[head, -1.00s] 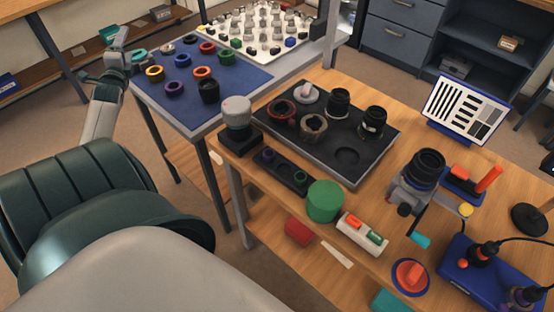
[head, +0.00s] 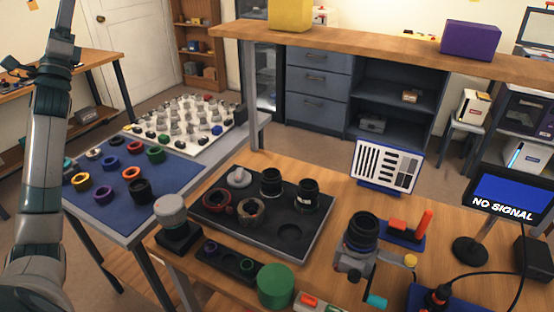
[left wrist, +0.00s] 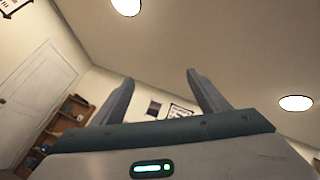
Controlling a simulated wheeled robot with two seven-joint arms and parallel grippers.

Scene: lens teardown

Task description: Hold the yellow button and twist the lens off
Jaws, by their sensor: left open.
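The camera body (head: 354,262) stands on the wooden bench at the right of the head view. A black lens (head: 363,228) is mounted on it and points up. My left arm stands upright at the left edge of the head view, far from the camera. In the left wrist view my left gripper (left wrist: 160,82) is open and empty, its fingers against the ceiling and wall. My right gripper is in neither view.
A dark tray (head: 325,245) with lens parts lies left of the camera. A green cylinder (head: 276,285) and a grey-topped post (head: 172,215) stand near the front edge. A blue mat (head: 165,180) holds several coloured rings. A monitor (head: 510,195) stands at the right.

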